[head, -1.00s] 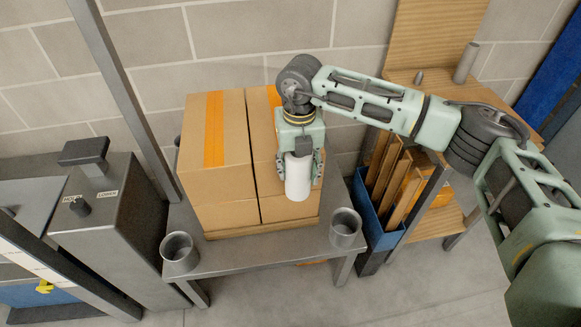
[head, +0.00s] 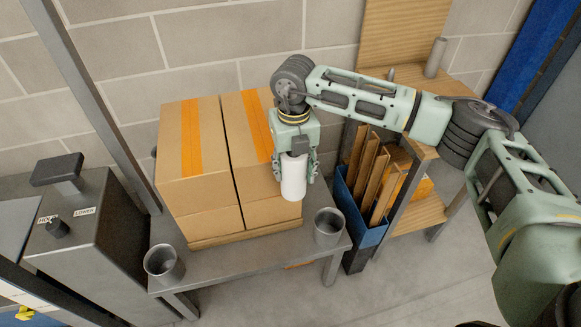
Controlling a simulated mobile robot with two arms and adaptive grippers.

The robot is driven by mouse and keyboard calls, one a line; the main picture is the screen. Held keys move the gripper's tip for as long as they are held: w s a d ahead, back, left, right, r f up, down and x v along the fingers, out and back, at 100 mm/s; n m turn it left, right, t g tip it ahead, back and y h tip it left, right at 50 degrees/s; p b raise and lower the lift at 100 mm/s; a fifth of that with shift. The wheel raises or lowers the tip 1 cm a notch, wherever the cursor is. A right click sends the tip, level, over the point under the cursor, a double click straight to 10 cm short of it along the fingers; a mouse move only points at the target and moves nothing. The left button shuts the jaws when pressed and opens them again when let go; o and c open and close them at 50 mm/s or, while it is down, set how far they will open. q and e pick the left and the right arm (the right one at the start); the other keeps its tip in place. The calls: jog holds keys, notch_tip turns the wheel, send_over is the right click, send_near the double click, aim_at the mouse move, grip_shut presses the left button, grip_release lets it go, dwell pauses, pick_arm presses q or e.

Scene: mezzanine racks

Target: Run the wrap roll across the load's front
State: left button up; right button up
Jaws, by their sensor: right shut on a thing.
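The load is a stack of brown cardboard boxes (head: 200,190) with orange tape on top, on a thin wooden base (head: 240,234) on a grey metal table (head: 232,256). My right gripper (head: 294,172) is shut on the white wrap roll (head: 293,177). It holds the roll upright at the load's front right corner, in front of the right box. Whether the roll touches the box, I cannot tell. No film shows on the boxes. My left gripper is not in view.
Grey metal cups stand at the table's front left (head: 162,263) and front right (head: 329,226) corners. A control box (head: 85,245) with a lever is on the left. A blue bin (head: 365,230) of cardboard pieces stands right of the table.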

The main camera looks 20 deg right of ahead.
jog(key=shift+r, duration=0.1)
jog(key=s+p, duration=0.1)
jog(key=s, duration=0.6)
jog(key=shift+w, duration=0.1)
jog(key=shift+p, duration=0.3)
dwell(0.7)
